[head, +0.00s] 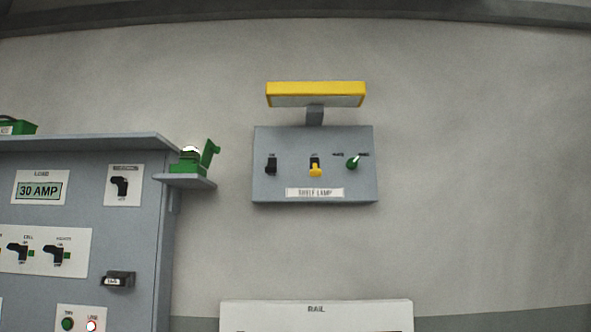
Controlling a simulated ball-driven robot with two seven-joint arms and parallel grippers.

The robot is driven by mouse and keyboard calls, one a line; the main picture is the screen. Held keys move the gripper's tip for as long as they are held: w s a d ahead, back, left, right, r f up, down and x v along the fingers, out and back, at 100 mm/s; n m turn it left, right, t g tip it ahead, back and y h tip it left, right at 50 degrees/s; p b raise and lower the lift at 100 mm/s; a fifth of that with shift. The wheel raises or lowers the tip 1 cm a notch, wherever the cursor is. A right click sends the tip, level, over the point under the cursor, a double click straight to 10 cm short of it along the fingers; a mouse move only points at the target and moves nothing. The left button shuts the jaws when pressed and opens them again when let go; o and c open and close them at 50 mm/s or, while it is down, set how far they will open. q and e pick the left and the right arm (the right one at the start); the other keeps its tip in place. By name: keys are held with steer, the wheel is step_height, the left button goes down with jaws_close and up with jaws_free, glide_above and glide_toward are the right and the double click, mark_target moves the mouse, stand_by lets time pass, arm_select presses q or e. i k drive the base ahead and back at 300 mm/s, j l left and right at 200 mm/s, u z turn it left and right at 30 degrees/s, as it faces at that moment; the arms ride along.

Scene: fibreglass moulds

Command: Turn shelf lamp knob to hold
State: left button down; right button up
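The shelf lamp box (265,186) is a grey panel on the wall, right of centre, with a label reading SHELF LAMP (315,192). A green knob (352,163) sits at its right; its handle tilts toward the upper right. Small labels stand at the knob's upper left and upper right, too blurred to read surely. A yellow toggle (316,170) is at the box's middle and a black switch (271,166) at its left. A yellow-edged lamp head (316,88) is mounted above on a grey post. Neither of my grippers is in view.
A grey cabinet (135,215) with black switches and a 30 AMP display (39,190) fills the left. A small shelf (190,181) on its side holds a green device (188,164). A white panel marked RAIL (316,315) is below. The wall around the lamp box is clear.

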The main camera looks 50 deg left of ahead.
mark_target(352, 164)
steer(key=u, duration=1.45)
steer(key=i+l+z, duration=0.1)
steer(key=l, duration=0.2)
